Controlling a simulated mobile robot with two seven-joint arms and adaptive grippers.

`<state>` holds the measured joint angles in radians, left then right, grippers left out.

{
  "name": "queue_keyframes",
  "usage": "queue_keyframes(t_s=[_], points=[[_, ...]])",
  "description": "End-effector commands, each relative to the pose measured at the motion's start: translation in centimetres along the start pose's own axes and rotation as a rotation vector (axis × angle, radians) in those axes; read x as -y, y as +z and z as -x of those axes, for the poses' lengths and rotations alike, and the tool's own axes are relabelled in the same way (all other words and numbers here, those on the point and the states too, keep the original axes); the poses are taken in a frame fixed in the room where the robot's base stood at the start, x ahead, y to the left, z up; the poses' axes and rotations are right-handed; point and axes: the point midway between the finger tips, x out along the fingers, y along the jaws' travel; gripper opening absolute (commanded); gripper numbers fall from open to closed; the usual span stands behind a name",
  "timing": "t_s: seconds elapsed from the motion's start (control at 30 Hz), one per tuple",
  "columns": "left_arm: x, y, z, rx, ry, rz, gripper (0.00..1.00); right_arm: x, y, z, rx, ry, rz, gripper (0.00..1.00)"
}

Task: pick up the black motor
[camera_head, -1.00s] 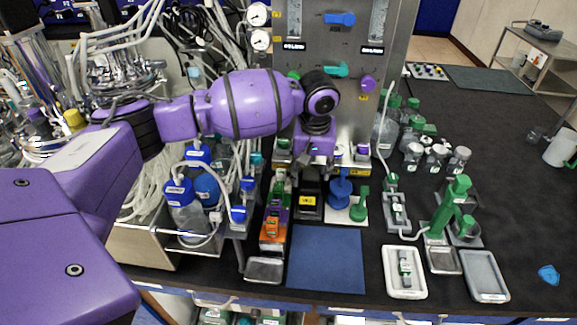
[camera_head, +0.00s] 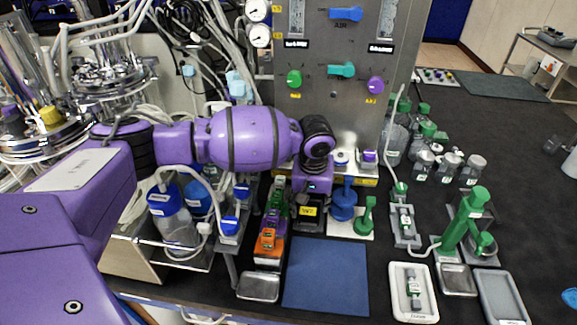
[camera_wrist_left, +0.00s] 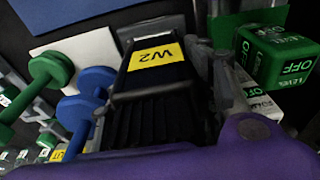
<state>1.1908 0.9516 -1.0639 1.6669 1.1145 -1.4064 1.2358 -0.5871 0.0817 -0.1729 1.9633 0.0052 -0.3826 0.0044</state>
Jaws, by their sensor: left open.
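The black motor (camera_head: 309,224), a dark block with a yellow W2 label, stands upright on the bench behind the blue mat. My left gripper (camera_head: 312,196) is right above it, pointing down, and covers its top in the head view. In the left wrist view the black motor (camera_wrist_left: 150,83) fills the middle, ribbed along its body. The gripper is open; one grey finger shows close along the motor's right side there. I cannot tell whether it touches. My right gripper is not in view.
Blue and green knobbed parts (camera_head: 343,201) stand close to the motor's right. Green, purple and orange blocks (camera_head: 268,239) stand at its left. A steel panel with valves (camera_head: 340,100) rises behind. The blue mat (camera_head: 326,275) in front is empty.

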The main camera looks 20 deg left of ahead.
Motion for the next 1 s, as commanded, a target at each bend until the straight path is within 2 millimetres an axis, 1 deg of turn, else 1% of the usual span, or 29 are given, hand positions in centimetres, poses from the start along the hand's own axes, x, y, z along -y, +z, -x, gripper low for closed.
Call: queue_keyframes(t_s=[0.03, 0.13, 0.4, 0.43, 0.6, 0.77, 0.87, 0.97, 1.0], points=[[-0.1, -0.2, 0.3, -0.005, 0.001, 0.000, 0.50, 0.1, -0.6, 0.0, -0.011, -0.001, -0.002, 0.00], [-0.1, -0.2, 0.3, -0.004, 0.001, -0.001, 0.37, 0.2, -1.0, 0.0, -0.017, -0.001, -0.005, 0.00], [-0.1, -0.1, 0.2, -0.003, 0.001, -0.001, 0.02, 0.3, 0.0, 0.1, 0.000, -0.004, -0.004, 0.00], [-0.1, -0.1, 0.2, -0.003, 0.001, -0.001, 0.00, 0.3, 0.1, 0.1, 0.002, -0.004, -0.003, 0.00], [-0.1, -0.2, 0.4, -0.005, 0.003, -0.001, 0.00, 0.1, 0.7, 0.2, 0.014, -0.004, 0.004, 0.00], [-0.1, -0.2, 0.4, -0.005, 0.002, -0.001, 0.00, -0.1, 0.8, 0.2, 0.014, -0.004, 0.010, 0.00], [-0.1, -0.3, 1.2, -0.007, 0.003, -0.001, 0.00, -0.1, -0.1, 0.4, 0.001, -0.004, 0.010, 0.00], [-0.2, -0.7, 3.0, -0.014, 0.005, 0.000, 0.00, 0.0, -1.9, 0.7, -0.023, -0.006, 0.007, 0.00], [-0.2, -0.9, 3.9, -0.018, 0.007, 0.000, 0.00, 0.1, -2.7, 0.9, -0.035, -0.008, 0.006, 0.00]])
